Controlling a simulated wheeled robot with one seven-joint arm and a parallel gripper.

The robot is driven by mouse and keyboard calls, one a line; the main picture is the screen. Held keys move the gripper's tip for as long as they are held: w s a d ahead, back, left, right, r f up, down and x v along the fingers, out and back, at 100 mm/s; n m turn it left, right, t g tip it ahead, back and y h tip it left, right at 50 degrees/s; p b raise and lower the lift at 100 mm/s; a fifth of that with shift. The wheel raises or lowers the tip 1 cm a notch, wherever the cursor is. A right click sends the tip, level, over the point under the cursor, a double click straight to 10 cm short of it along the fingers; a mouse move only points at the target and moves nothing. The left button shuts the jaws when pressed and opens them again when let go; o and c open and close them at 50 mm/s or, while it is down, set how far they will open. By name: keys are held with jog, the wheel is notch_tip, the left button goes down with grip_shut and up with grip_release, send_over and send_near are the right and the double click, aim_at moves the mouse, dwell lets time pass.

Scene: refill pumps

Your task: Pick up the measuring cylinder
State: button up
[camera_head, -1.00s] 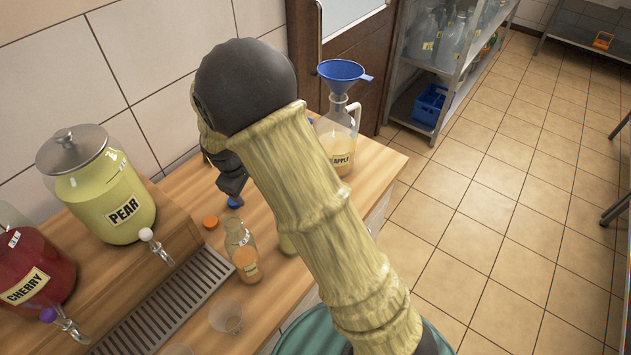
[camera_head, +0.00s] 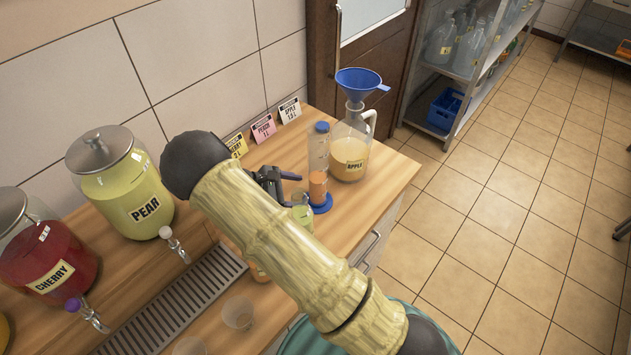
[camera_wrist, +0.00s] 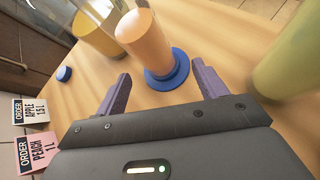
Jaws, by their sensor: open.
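The measuring cylinder (camera_head: 318,187) stands upright on the counter, clear above, with orange liquid low in it and a blue foot. In the wrist view its orange body (camera_wrist: 146,42) and blue foot (camera_wrist: 166,72) are just ahead, roughly in line with the gap between my fingers. My gripper (camera_head: 289,187) is open and empty, low over the counter on the left side of the cylinder. Its two purple fingers also show in the wrist view (camera_wrist: 161,76). The fingers are not closed on the cylinder; its top is cut off there.
The apple jug (camera_head: 351,152) with a blue funnel (camera_head: 358,83) stands close behind the cylinder. A green-filled bottle (camera_head: 302,213) is close in front, at the right in the wrist view (camera_wrist: 285,60). A blue cap (camera_wrist: 64,74) lies on the counter. Order cards (camera_head: 263,128) stand by the wall.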

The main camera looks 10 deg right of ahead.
aim_at(324, 169)
jog(key=r+n+h, duration=0.1)
jog(key=h, duration=0.1)
jog(key=r+h+p, duration=0.1)
jog(key=r+h, duration=0.1)
jog(key=r+n+h, duration=0.1)
jog(key=r+h, duration=0.1)
jog(key=shift+w+d+r+n+t, duration=0.2)
jog(key=shift+d+r+n+t, duration=0.1)
jog(key=shift+d, duration=0.1)
jog(key=shift+w+d+p, duration=0.1)
jog(key=shift+d+p, duration=0.4)
jog(key=shift+d, duration=0.65)
jog(key=d, duration=0.3)
jog(key=d+p, duration=0.1)
jog(key=d, duration=0.1)
jog(key=shift+w+d+f, duration=0.1)
jog(key=shift+w, duration=0.3)
